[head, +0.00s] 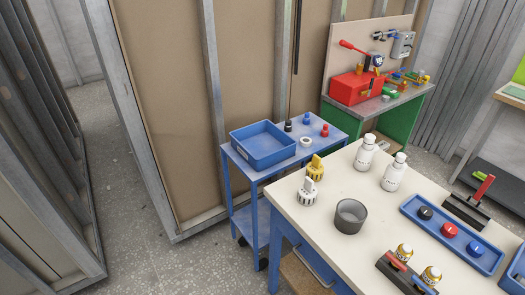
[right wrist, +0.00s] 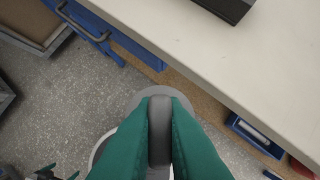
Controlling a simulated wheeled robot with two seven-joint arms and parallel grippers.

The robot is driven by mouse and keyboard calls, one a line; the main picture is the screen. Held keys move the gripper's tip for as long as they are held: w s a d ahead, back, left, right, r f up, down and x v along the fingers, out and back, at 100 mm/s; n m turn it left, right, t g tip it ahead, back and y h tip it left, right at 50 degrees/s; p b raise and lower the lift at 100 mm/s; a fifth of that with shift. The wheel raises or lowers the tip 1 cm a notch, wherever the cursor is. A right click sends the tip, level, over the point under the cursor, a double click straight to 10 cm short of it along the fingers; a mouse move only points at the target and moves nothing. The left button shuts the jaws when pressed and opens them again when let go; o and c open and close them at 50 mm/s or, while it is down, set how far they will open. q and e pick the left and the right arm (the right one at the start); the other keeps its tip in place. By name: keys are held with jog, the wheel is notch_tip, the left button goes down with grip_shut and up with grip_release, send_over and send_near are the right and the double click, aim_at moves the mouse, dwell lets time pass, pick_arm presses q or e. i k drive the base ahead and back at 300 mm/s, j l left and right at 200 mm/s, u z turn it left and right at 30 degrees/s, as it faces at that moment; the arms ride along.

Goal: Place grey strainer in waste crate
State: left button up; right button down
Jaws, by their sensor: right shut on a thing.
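In the right wrist view my right gripper (right wrist: 162,102) has green fingers shut on the upright grey fin of the grey strainer (right wrist: 159,132). Its round grey rim shows below and around the fingertips, and the fingers hide much of it. It hangs over the floor beside a white-topped bench. Neither gripper shows in the head view. A blue open crate (head: 264,155) stands empty on a small blue cart; I see no label that marks it as the waste crate.
The cart (head: 302,155) also holds small items. The floor at left is clear.

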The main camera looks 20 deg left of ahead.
aim_at(262, 150)
jog(key=i+j+z, duration=0.1)
jog(key=j, duration=0.3)
jog(key=i+j, duration=0.15)
jog(key=j, duration=0.3)
jog(key=i+j+z, duration=0.15)
jog(key=j, duration=0.25)
